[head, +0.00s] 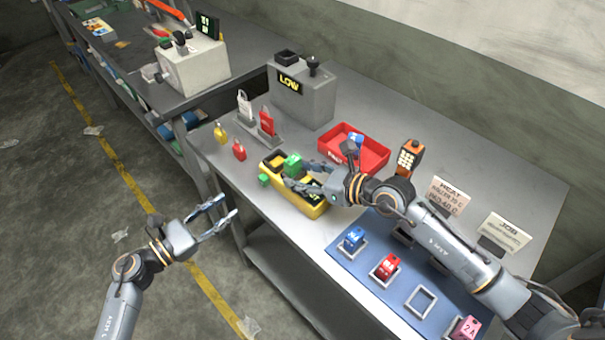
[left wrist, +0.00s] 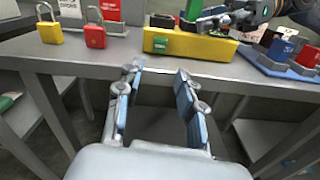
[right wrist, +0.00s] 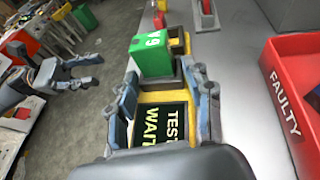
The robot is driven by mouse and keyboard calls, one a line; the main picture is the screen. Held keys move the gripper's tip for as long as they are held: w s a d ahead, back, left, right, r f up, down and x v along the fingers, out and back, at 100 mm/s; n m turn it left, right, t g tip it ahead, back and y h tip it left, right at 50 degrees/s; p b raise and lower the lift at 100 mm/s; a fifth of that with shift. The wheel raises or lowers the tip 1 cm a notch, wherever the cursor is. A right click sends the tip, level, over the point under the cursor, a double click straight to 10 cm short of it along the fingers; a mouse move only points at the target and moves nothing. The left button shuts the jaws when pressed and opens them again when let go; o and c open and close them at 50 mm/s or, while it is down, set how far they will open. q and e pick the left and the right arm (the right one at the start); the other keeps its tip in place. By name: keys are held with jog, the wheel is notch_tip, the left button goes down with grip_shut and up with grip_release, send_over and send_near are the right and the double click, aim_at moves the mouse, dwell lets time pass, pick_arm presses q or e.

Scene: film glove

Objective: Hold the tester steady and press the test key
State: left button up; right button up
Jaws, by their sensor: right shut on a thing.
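The yellow tester (head: 312,209) lies near the front edge of the grey table. A small green square, which looks like the test key (left wrist: 160,46), is on the tester's front left. My right gripper (head: 303,176) reaches over the tester, fingers along both sides of its body, shut on it. My left gripper (head: 229,205) is open and empty, in front of the table edge, apart from the tester; it also shows in the left wrist view (left wrist: 159,70).
Yellow (head: 220,134) and red (head: 239,150) padlocks lie left of the tester. A grey box reading LOW (head: 306,100) and a red FAULTY tray (head: 372,169) stand behind. A blue mat (head: 345,264) with several blocks and holders lies right. Open floor is left of the table.

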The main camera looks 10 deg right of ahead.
pick_arm(q)
grip_shut()
dwell(1.2)
